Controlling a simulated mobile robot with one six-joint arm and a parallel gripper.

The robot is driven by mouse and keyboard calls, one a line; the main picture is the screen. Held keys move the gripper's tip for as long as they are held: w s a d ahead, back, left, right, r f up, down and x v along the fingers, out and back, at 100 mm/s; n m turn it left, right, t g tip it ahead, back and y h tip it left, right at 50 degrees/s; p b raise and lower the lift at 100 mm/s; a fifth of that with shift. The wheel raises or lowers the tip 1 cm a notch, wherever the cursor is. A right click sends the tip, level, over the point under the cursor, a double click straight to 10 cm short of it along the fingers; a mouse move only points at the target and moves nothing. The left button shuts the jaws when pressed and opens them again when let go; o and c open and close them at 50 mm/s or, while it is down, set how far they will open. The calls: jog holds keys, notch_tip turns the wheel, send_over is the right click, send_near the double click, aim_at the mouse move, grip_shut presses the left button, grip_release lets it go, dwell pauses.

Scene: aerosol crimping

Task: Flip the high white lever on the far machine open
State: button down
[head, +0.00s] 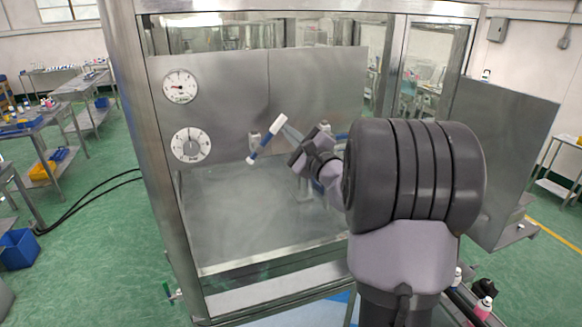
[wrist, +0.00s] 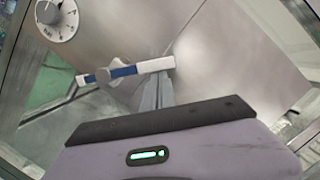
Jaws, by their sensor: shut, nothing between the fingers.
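The high white lever (head: 275,127) with a blue band is on the far machine's grey back panel. It slants from upper right to lower left in the head view. In the wrist view the lever (wrist: 124,71) runs nearly level, with a round grey hub at its middle-left. My gripper (head: 289,133) is shut and empty, its fingertips at the right side of the lever's upper white end. In the wrist view the fingers (wrist: 161,90) point up just below that white end. Whether they touch it I cannot tell.
Two round dials, an upper one (head: 181,87) and a lower one (head: 191,146), are on the panel left of the lever. The machine's metal frame (head: 146,160) and glass surround the work space. Its grey floor (head: 245,215) is clear at left. My arm hides the right part.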

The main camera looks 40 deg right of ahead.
jog(key=n+b, duration=0.1)
jog(key=a+r+n+b, duration=0.1)
jog(key=n+b, duration=0.1)
jog(key=n, duration=0.1)
jog(key=shift+w+a+r+g+y+b, duration=0.25)
jog(key=shift+a+r+g+y+b, duration=0.05)
jog(key=shift+a+r+y+b, duration=0.1)
jog(key=shift+w+a+r+n+g+b, duration=0.2)
jog(key=shift+a+r+n+b, duration=0.2)
jog(key=shift+n+b, duration=0.4)
jog(key=shift+w+a+r+n+g+b, duration=0.15)
jog(key=shift+a+r+n+g+b, duration=0.1)
jog(key=shift+a+n+b, duration=0.45)
jog(key=shift+w+a+r+n+g+b, duration=0.15)
jog(key=shift+a+r+n+b, duration=0.2)
jog(key=shift+n+b, duration=0.5)
jog(key=shift+d, duration=0.15)
